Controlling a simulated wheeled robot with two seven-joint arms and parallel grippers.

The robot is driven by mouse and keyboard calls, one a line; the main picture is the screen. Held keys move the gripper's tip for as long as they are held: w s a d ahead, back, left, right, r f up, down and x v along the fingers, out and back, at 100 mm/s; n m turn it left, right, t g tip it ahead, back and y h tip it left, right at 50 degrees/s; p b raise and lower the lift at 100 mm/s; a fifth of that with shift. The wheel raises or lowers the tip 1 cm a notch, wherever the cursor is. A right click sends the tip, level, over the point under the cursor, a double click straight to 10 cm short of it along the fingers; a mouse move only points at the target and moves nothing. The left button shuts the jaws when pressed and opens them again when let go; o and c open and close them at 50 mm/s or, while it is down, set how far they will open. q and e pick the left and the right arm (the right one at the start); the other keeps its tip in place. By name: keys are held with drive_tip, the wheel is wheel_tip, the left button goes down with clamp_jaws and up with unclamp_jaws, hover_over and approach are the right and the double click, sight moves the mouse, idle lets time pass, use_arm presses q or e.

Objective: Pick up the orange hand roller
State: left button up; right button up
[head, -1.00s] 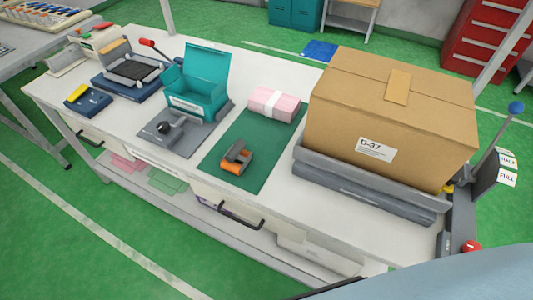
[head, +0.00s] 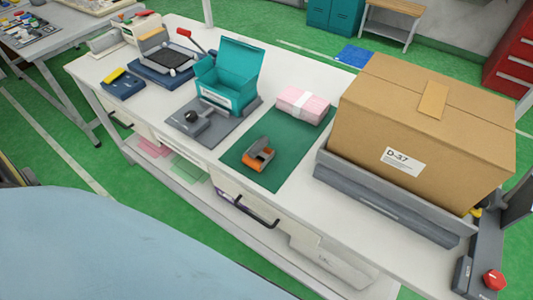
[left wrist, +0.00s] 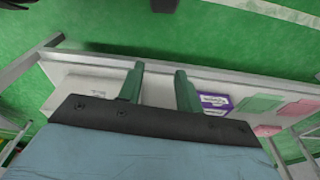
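The orange hand roller (head: 253,164), orange with a grey-brown upper part, rests on the green mat (head: 235,157) on the white workbench in the head view. Nothing touches it from above. My left gripper (left wrist: 159,70) shows in the left wrist view with its two green fingers apart and nothing between them. It is beside or above the bench's lower shelf, away from the roller, which that view does not show. Neither gripper shows in the head view. My right gripper is out of sight.
A large cardboard box (head: 430,120) sits in a grey tray (head: 385,208) right of the mat. A pink bundle (head: 303,104) lies at the mat's back. A teal open box (head: 228,75) and a grey plate with a black knob (head: 191,117) stand left. A drawer handle (head: 245,208) juts from the bench front.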

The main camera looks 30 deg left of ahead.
use_arm(q)
drive_tip(key=w+d+r+t+h, duration=0.1)
drive_tip(key=w+d+r, duration=0.3)
drive_tip(key=w+r, duration=0.75)
drive_tip(key=w+d+r+m+h+b, duration=0.1)
drive_tip(key=w+d+r, duration=0.1)
drive_tip(key=r, duration=0.7)
drive_tip(key=w+d+r, duration=0.1)
drive_tip(key=d+r, duration=0.1)
drive_tip(key=r, duration=0.7)
wheel_tip(320, 180, up, 16)
drive_tip(key=n+g+y, duration=0.2)
drive_tip(key=g+y, duration=0.1)
drive_tip(key=y, duration=0.1)
hover_over(261, 143)
drive_tip(key=d, duration=0.2)
drive_tip(key=f+b, duration=0.1)
drive_tip(key=f, duration=0.2)
drive_tip(key=a+f, duration=0.1)
drive_tip(key=f, duration=0.2)
drive_tip(key=shift+w+a+b, duration=0.1)
drive_tip(key=shift+a+b, duration=0.1)
drive_tip(key=shift+b, duration=0.15)
drive_tip(key=f, duration=0.4)
drive_tip(key=a+f+b, duration=0.1)
drive_tip(key=f, duration=0.1)
drive_tip(key=shift+f, duration=0.15)
drive_tip(key=shift+d, duration=0.1)
clamp_jaws()
